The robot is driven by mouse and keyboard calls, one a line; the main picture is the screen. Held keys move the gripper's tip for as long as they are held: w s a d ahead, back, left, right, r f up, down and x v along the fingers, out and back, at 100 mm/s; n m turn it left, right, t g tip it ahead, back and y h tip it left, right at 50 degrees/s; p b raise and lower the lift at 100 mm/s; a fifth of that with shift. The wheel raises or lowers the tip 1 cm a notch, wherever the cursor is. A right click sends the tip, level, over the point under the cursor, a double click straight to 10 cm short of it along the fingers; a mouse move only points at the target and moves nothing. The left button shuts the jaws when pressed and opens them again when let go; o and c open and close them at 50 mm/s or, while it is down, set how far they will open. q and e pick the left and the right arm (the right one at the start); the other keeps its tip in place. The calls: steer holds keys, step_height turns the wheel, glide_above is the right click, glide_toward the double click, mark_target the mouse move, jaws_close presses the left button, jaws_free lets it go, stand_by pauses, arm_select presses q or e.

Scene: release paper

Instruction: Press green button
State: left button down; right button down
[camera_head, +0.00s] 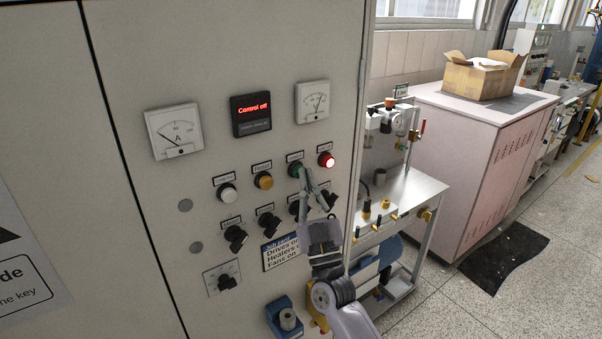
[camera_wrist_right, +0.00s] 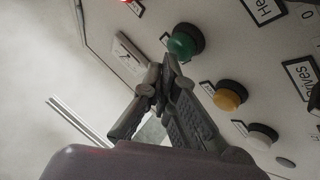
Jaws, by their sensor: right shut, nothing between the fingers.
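The green button (camera_head: 294,170) is in the upper row of round buttons on the grey control panel (camera_head: 230,60). It also shows in the right wrist view (camera_wrist_right: 184,42), with a black collar behind it. My right gripper (camera_head: 303,174) is shut and empty, its fingertips at the lower right of the green button in the head view. In the right wrist view its fingertips (camera_wrist_right: 168,58) sit just below and left of the button; I cannot tell whether they touch it. My left gripper is in neither view.
A lit red button (camera_head: 326,160) is right of the green one; yellow (camera_head: 263,180) and white (camera_head: 227,192) buttons are left. Black rotary knobs (camera_head: 236,237) sit below. A display (camera_head: 251,114) reads "Control off". A metal bench (camera_head: 410,190) stands right of the panel.

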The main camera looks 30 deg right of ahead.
steer(key=shift+w, duration=0.45)
stand_by(0.6)
steer(key=shift+s, duration=0.15)
steer(key=shift+s+p, duration=0.3)
steer(key=shift+s, duration=0.45)
steer(key=s+p, duration=0.1)
steer(key=s, duration=0.4)
steer(key=shift+d, duration=0.2)
stand_by(0.8)
